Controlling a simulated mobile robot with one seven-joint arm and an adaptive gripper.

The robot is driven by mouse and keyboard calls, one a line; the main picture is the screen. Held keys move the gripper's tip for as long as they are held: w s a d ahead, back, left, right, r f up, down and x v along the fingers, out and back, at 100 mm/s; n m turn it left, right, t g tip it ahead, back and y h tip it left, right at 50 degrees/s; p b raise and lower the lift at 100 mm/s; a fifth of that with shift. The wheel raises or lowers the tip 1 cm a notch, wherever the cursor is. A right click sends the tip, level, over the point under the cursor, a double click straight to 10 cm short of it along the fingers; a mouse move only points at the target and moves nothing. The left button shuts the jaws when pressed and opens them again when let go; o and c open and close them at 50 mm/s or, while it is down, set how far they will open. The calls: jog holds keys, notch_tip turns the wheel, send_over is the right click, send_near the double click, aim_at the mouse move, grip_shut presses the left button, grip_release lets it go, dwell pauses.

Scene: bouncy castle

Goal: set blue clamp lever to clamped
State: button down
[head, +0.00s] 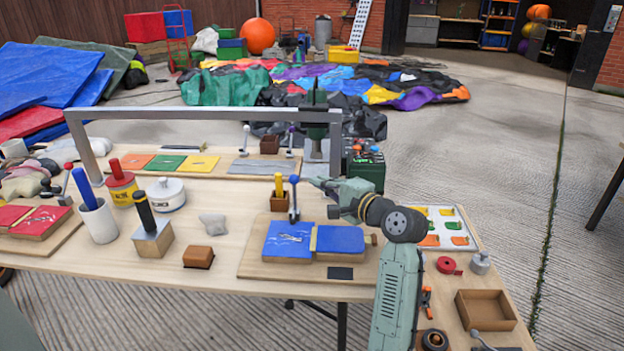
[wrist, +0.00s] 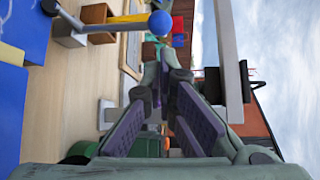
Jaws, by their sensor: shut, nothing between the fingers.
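The blue clamp lever (head: 294,181) has a blue ball knob on a metal shaft. It stands upright at the back edge of a wooden board, behind two blue panels (head: 289,239). Its knob also shows at the top of the wrist view (wrist: 160,23), with the shaft running left. My gripper (head: 313,183) is just right of the knob in the head view, with its fingers pointing left. In the wrist view the fingers (wrist: 163,72) meet, shut and empty, apart in the picture from the knob. The clamp's base is partly hard to make out.
A yellow-handled tool in a wooden block (head: 279,199) stands close left of the lever. A grey frame (head: 215,114) rises behind. Other ball-knob levers (head: 245,138) stand farther back. A tray of coloured pieces (head: 447,226) lies right of my arm.

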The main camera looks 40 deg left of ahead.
jog(key=v, duration=0.7)
jog(key=shift+d, duration=0.15)
